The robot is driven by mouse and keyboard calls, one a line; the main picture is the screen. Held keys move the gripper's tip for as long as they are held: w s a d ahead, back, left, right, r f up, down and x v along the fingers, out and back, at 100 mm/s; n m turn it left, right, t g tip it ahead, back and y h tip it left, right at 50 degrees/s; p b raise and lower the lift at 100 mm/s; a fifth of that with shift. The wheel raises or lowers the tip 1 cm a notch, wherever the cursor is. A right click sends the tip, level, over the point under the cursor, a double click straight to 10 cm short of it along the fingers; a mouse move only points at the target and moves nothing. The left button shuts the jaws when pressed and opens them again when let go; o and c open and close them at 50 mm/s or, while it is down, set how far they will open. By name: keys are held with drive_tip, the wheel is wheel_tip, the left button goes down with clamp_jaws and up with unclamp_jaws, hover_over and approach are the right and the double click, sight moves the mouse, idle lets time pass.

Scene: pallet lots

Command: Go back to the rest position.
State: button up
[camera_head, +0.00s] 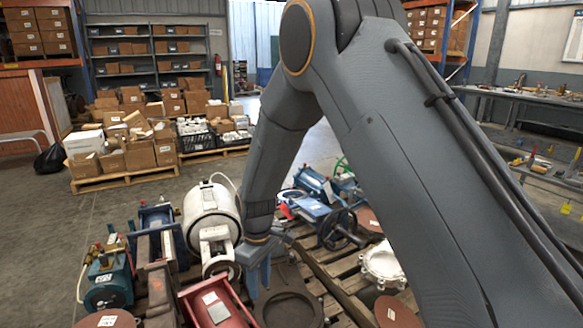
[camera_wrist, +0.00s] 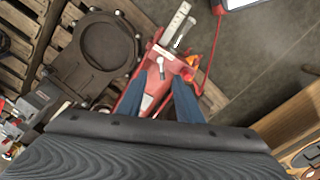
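My gripper (camera_head: 258,285) points down over the wooden pallet of machine parts in the head view. Its two blue fingers also show in the wrist view (camera_wrist: 158,90), standing apart with nothing gripped between them. A red machine part (camera_wrist: 160,72) shows beyond and between the fingertips; in the head view the red part (camera_head: 215,303) is just left of my gripper. A dark round flange plate (camera_head: 290,308) is below and right of the gripper; it also shows in the wrist view (camera_wrist: 75,62). The exact height of the fingertips above the parts is hard to tell.
A white cylindrical tank (camera_head: 212,212) stands close left of my gripper. Blue valves (camera_head: 315,205) and a pale round cover (camera_head: 382,266) lie right, partly behind my arm. A pallet of boxes (camera_head: 125,180) stands farther back. Open grey floor (camera_head: 45,230) is at the left.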

drive_tip(key=s+d+r+m, duration=0.6)
drive_tip(key=s+d+r, duration=0.5)
drive_tip(key=d+r, duration=0.3)
drive_tip(key=s+d+r+m, duration=0.45)
drive_tip(key=s+d, duration=0.25)
drive_tip(key=s, duration=0.6)
drive_tip(key=d+r+m+p, duration=0.1)
drive_tip(key=d+r+p, duration=0.6)
drive_tip(key=p, duration=0.6)
drive_tip(key=shift+d+r+m+p, duration=0.15)
drive_tip(key=shift+r+m+p, duration=0.15)
drive_tip(key=shift+r+m, duration=0.05)
